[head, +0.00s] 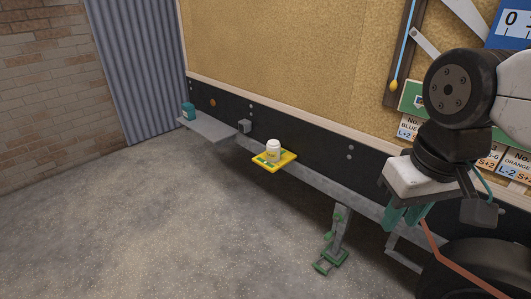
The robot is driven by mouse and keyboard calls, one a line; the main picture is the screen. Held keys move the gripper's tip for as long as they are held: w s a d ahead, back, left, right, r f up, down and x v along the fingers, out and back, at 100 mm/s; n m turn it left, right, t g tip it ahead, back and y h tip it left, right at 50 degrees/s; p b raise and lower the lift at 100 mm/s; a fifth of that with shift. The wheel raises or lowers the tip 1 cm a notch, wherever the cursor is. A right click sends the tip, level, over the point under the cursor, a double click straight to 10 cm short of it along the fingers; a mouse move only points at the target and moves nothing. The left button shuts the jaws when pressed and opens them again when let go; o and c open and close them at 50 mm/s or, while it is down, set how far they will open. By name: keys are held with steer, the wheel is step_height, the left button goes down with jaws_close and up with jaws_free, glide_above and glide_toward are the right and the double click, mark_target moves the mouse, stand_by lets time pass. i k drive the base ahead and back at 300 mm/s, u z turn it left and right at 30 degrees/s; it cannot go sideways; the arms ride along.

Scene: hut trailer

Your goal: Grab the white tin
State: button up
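The white tin (273,147) stands upright on a small yellow tray or board (262,162) with green markings, on a narrow grey ledge along the trailer's side. The tin has a white top and a yellowish band low on its side. My gripper (404,216), with teal fingers pointing down, is at the right, well apart from the tin. No held object shows, but the view does not make clear how far apart the fingers are.
A teal container (188,111) stands on a grey shelf (210,128) at the left. A small grey block (244,126) is between it and the tin. A green-footed jack stand (335,240) and a dark wheel (475,268) are below right. The left floor is clear.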

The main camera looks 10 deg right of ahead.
mark_target(273, 145)
steer(key=u, duration=0.05)
steer(key=i, duration=1.4)
steer(key=z, duration=0.6)
